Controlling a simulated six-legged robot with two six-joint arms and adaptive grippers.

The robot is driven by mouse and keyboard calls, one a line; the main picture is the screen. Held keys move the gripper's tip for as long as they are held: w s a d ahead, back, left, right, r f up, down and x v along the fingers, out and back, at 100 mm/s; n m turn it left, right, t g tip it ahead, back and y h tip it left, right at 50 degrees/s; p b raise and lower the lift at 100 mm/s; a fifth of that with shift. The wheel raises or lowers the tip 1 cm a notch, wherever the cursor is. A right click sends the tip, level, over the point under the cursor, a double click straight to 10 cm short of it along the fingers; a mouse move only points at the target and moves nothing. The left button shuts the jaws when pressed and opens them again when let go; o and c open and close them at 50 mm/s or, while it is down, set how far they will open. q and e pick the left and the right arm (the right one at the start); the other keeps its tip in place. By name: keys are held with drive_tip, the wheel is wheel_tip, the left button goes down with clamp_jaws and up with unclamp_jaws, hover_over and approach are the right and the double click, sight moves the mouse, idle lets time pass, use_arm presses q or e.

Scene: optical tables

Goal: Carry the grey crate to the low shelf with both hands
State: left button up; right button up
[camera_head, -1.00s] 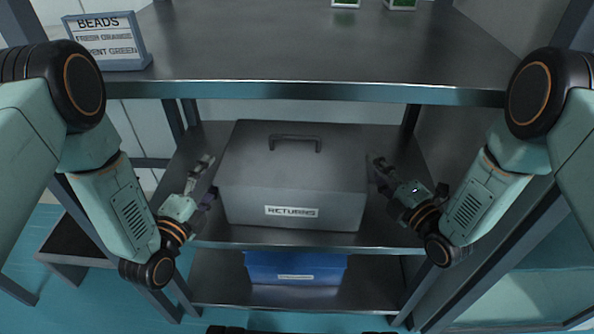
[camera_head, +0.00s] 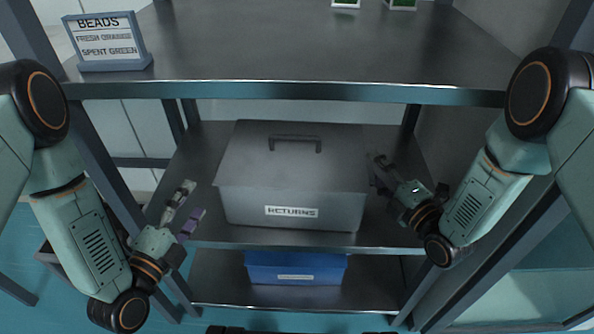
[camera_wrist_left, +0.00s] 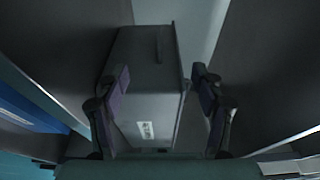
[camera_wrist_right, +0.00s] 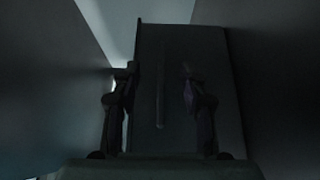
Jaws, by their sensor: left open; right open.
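The grey crate (camera_head: 290,180), lidded, with a top handle and a label reading RETURNS, sits upright on the middle shelf (camera_head: 390,238). It also shows in the left wrist view (camera_wrist_left: 150,95) and, dark, in the right wrist view (camera_wrist_right: 180,90). My left gripper (camera_head: 190,208) is open and empty, left of the crate with a gap between them. My right gripper (camera_head: 378,172) is open beside the crate's right side; I cannot tell whether it touches. The low shelf (camera_head: 215,285) lies below the middle one.
A blue box (camera_head: 296,268) stands on the low shelf under the crate. The top shelf (camera_head: 290,50) overhangs from behind and carries a BEADS sign (camera_head: 108,42) at its left. Rack posts flank both sides. The low shelf has bare room left and right of the blue box.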

drive_tip(key=o, duration=0.4)
drive_tip(key=shift+r, duration=0.15)
wheel_tip(320, 180, up, 10)
idle(0.5)
